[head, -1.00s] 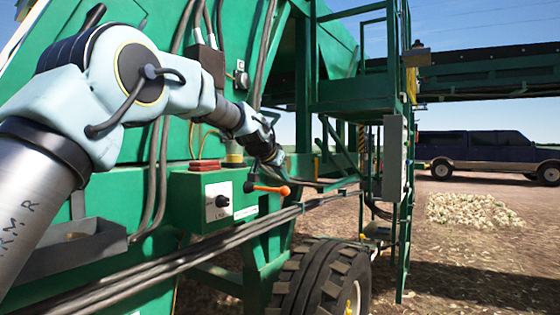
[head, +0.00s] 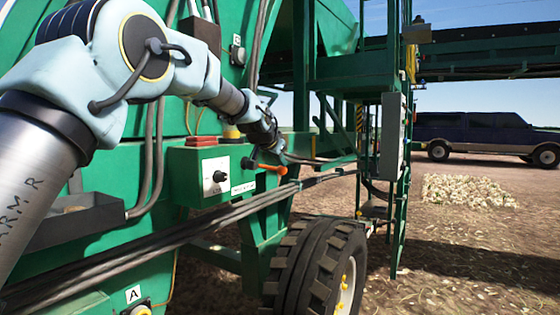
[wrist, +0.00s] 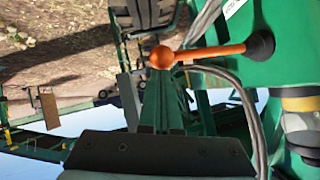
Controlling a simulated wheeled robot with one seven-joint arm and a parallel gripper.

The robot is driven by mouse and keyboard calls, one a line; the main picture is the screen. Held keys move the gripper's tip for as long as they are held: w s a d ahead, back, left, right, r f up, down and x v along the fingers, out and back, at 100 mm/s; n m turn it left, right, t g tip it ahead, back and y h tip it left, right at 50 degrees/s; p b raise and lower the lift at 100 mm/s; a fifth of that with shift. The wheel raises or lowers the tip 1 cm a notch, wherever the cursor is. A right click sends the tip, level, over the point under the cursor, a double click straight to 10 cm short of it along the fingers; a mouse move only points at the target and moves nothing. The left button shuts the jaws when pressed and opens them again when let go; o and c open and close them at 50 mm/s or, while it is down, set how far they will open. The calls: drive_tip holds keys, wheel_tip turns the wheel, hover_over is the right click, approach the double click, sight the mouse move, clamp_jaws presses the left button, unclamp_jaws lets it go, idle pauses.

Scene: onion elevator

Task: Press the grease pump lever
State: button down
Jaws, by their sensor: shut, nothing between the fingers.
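The grease pump lever (head: 270,168) is an orange rod with a ball end, on a black pivot at the right side of a green box (head: 184,178). In the wrist view the lever (wrist: 212,52) runs from its black pivot at right to the orange ball at left, beyond my gripper's dark plate. In the head view my gripper (head: 280,150) is small, just above the lever's ball end. It is shut and empty. I cannot tell whether it touches the lever.
The box has a white dial plate (head: 215,176) and a red block (head: 201,141) on top. Black hoses (head: 150,165) and pipes run along the green machine. A large tyre (head: 300,270) is below. A ladder (head: 402,190) stands to the right. Open ground and a blue vehicle (head: 480,130) lie beyond.

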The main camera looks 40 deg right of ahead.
wheel_tip(320, 180, down, 7)
drive_tip(key=m+t+b, duration=0.1)
drive_tip(key=t+b, duration=0.1)
drive_tip(key=b, duration=0.4)
drive_tip(key=shift+w+m+b, duration=0.25)
drive_tip(key=shift+m+b, duration=0.15)
drive_tip(key=shift+a+f, duration=0.15)
drive_tip(key=shift+f, duration=0.1)
